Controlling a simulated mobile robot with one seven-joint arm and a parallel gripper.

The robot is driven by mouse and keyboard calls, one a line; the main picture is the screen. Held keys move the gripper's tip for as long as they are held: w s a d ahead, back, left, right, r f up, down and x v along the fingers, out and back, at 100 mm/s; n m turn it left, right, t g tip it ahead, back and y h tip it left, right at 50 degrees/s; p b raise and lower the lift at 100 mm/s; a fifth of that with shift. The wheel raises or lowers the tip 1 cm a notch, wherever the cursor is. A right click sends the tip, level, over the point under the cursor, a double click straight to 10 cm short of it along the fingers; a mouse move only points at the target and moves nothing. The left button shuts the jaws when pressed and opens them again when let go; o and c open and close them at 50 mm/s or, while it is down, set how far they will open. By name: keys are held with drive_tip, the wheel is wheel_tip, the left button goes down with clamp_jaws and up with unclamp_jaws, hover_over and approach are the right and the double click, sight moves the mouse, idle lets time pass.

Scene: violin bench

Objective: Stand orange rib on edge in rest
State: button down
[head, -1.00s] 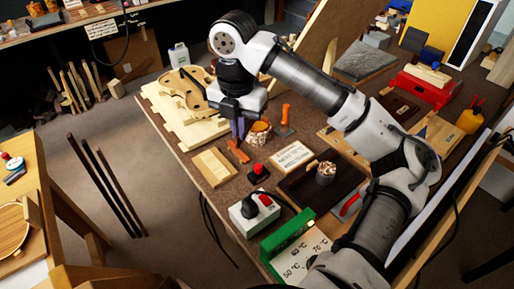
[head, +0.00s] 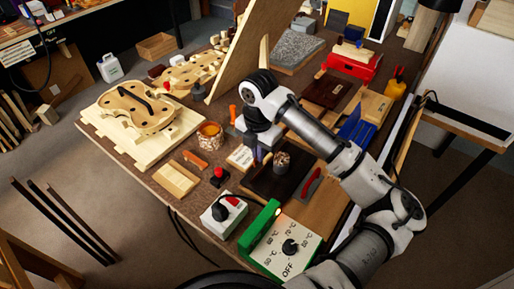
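An orange piece (head: 195,158), which looks like the orange rib, lies on the bench between a pale wooden block and a jar. I cannot tell its exact shape at this size. The pale wooden block (head: 177,179) lies at the bench's near left; I cannot tell whether it is the rest. My gripper (head: 258,158) points down near the dark tray's left back corner, beside a speckled cup (head: 281,162). It is to the right of the orange piece and apart from it. The fingers are small and partly hidden, so their opening is unclear. I see nothing held.
A jar with an orange top (head: 210,136) and a red button (head: 217,174) stand near the orange piece. The dark tray (head: 263,187), a green-edged temperature panel (head: 291,241) and a white switch box (head: 223,213) lie nearer. A violin body (head: 125,110) lies at the left.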

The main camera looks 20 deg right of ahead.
drive_tip(key=shift+f+b, duration=3.1)
drive_tip(key=shift+f, duration=1.2)
drive_tip(key=c, duration=1.5)
unclamp_jaws()
drive_tip(key=shift+c, duration=0.2)
drive_tip(key=shift+r, duration=0.1)
wheel_tip(320, 180, up, 14)
drive_tip(key=shift+b, duration=0.35)
